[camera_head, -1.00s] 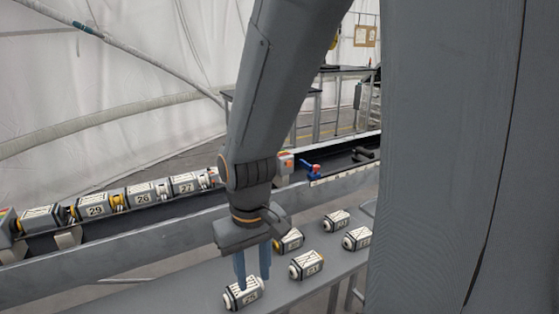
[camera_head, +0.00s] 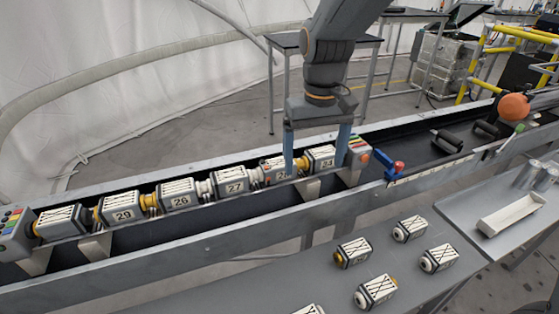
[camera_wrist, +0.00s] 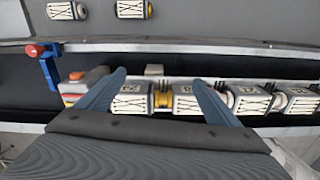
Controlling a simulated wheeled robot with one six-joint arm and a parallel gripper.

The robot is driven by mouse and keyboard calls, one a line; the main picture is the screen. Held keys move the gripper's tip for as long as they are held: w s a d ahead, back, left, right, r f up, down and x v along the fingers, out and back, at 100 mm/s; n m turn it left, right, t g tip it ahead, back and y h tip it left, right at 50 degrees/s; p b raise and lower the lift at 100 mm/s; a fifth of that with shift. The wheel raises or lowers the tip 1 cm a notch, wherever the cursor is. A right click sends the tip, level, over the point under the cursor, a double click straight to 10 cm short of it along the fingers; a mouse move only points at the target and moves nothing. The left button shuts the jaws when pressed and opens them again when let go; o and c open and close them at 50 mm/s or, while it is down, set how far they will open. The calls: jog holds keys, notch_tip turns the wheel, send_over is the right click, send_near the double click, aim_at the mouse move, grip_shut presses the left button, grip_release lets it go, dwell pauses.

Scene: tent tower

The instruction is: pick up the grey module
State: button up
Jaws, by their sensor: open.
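My gripper (camera_head: 314,166) is open over the right end of a row of modules in the long grey trough (camera_head: 200,244). Its fingers reach down on either side of the module marked 24 (camera_head: 321,156). The left finger stands in front of the neighbouring module (camera_head: 273,171) and partly hides its number. The wrist view shows the open fingers (camera_wrist: 160,77) with module 24 (camera_wrist: 131,101) and a yellow connector between them. I cannot tell whether they touch it. The modules are white and dark with yellow or pale connectors; I cannot single out one as grey.
Modules marked 27 (camera_head: 234,181), 26 (camera_head: 179,194) and 29 (camera_head: 122,208) continue the row leftward. Several loose modules, including one with a yellow end (camera_head: 353,252), lie on the front table. A blue and red lever (camera_head: 389,164) stands right of the end block (camera_head: 360,151).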

notch_tip(320, 180, up, 4)
jog(key=n+p, duration=0.1)
send_over(278, 163)
jog(key=shift+d, duration=0.2)
jog(key=shift+a+f, duration=0.1)
jog(key=shift+a, duration=0.15)
notch_tip(278, 163, down, 7)
jog(key=shift+f+p, duration=0.2)
jog(key=shift+p, duration=1)
jog(key=c, duration=1)
